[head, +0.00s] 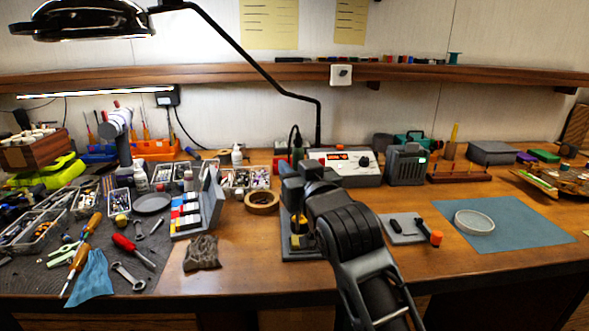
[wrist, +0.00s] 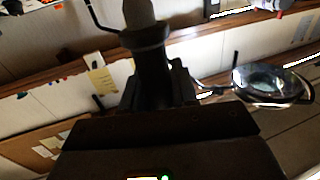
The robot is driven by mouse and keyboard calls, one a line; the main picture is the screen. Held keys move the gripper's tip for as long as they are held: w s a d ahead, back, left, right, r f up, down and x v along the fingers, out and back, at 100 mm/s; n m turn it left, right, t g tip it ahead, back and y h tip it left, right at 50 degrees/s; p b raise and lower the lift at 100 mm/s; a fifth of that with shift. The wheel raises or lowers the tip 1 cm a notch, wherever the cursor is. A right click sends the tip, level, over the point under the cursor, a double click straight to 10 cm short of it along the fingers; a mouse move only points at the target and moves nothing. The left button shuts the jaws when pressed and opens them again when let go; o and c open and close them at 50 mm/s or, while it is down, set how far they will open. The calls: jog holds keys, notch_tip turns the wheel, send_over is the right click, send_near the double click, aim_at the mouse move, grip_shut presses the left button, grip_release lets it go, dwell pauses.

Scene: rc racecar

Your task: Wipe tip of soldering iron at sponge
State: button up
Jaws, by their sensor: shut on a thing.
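My gripper (head: 296,182) is over the soldering stand near the middle of the bench, with my arm covering part of it in the head view. In the wrist view my gripper (wrist: 152,95) is shut on a dark, collared tool with a pale rounded end (wrist: 139,14), which looks like the soldering iron. The iron's tip is not clear in either view. The grey stand base (head: 290,254) shows below my gripper, with a yellow patch (head: 299,241) that looks like the sponge. I cannot tell whether the tip touches it.
A tape roll (head: 262,208) and a colored-block rack (head: 190,215) are left of the stand. The control station (head: 345,165) stands behind. A grey pad (head: 402,236) and a blue mat (head: 520,236) with a round dish (head: 474,222) are right. The lamp arm (head: 262,64) rises behind.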

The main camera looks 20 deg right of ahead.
jog(key=shift+f+b, duration=0.35)
jog(key=shift+f, duration=0.2)
dwell(0.9)
jog(key=shift+s+d+p, duration=0.2)
jog(key=shift+d+p, duration=0.15)
jog(key=shift+d, duration=0.25)
jog(key=shift+s+d+p, duration=0.2)
jog(key=shift+d+p, duration=0.1)
jog(key=shift+d, duration=0.25)
dwell(1.3)
jog(key=shift+w+a, duration=0.2)
jog(key=shift+a, duration=0.4)
jog(key=shift+w+a, duration=0.2)
jog(key=shift+a, duration=0.4)
dwell(1.6)
